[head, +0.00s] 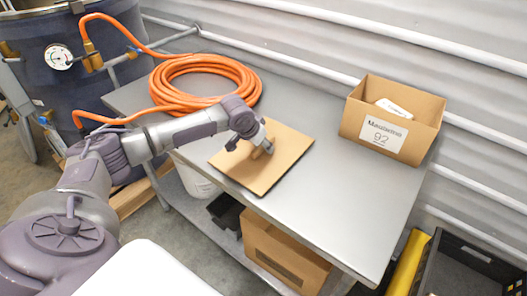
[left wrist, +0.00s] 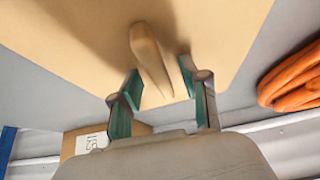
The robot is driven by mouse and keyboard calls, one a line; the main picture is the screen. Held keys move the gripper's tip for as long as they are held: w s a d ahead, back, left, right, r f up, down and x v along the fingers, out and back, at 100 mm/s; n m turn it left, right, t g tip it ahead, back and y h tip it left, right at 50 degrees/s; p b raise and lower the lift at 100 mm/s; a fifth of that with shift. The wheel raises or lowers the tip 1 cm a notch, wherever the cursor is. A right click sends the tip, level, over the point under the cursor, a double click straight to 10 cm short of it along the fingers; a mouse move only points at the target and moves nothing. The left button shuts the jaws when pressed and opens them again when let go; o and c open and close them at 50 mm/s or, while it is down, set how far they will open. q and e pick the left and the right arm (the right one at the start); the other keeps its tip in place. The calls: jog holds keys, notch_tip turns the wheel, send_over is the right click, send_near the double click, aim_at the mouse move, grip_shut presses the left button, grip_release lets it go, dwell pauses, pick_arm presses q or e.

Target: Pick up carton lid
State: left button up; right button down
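The carton lid (head: 258,178) is a flat tan square lying on the grey metal table, near its front edge. A raised tan handle stands on it and shows in the left wrist view (left wrist: 148,60). My left gripper (head: 262,148) is low over the lid at the handle. In the left wrist view its two green-padded fingers (left wrist: 160,82) stand apart on either side of the handle, with gaps visible. An open carton (head: 424,112) with a white label stands at the back right of the table, with a white item inside. My right gripper is out of view.
A coiled orange hose (head: 245,80) lies on the table behind my left arm, running to a dark drum (head: 60,90) with a gauge. Another carton (head: 275,250) sits on the lower shelf. The table (head: 345,215) is clear right of the lid. Wall rails run behind.

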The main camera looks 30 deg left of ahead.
pick_arm(q)
grip_shut()
